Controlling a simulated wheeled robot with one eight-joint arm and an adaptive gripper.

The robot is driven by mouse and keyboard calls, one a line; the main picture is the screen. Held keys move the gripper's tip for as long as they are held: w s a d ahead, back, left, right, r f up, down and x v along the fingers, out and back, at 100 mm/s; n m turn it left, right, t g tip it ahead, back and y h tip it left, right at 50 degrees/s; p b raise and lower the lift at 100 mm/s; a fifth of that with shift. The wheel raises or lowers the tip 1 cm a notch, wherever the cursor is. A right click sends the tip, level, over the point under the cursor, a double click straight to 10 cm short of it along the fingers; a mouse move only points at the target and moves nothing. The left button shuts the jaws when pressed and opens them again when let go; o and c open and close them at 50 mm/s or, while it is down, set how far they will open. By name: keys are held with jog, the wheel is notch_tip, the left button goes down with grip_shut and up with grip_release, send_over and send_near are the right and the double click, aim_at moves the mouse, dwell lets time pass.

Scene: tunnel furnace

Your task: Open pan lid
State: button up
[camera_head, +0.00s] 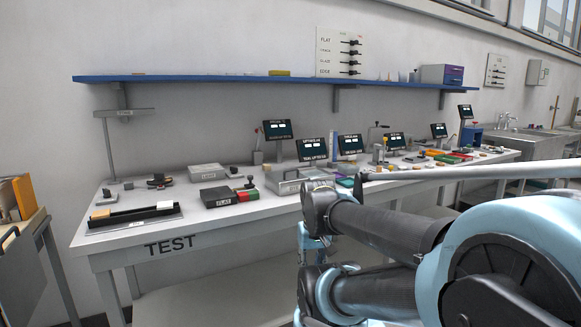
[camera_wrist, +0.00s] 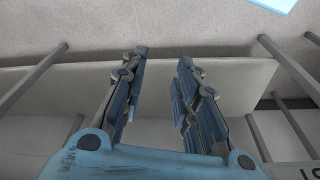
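I cannot pick out a pan or its lid for certain in either view. A low grey metal box with a handle (camera_head: 288,181) stands near the front edge of the white bench, left of my arm; I cannot tell whether it is the pan. My gripper (camera_wrist: 164,62) shows in the wrist view with its two fingers well apart and nothing between them. Behind the fingers lie a pale shelf and grey legs. In the head view my arm hides most of the gripper, which is low in front of the bench.
The white bench (camera_head: 135,245) marked TEST carries several small screens, a black FLAT block (camera_head: 218,197), a light grey box (camera_head: 207,172) and a black tray with bars (camera_head: 134,216). A blue wall shelf (camera_head: 220,79) runs above. A wooden-topped stand (camera_head: 22,225) is at far left.

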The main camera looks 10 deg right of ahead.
jog(key=w+d+r+m, duration=0.1)
jog(key=w+r+m, duration=0.6)
jog(key=w+r, duration=1)
jog(key=w+r+m, duration=0.8)
jog(key=w+r, duration=0.5)
jog(key=r, duration=0.9)
send_over(292, 179)
jog(key=shift+y, duration=0.3)
notch_tip(292, 179, down, 17)
jog(key=shift+a+f, duration=0.1)
jog(key=shift+f, duration=0.05)
grip_shut()
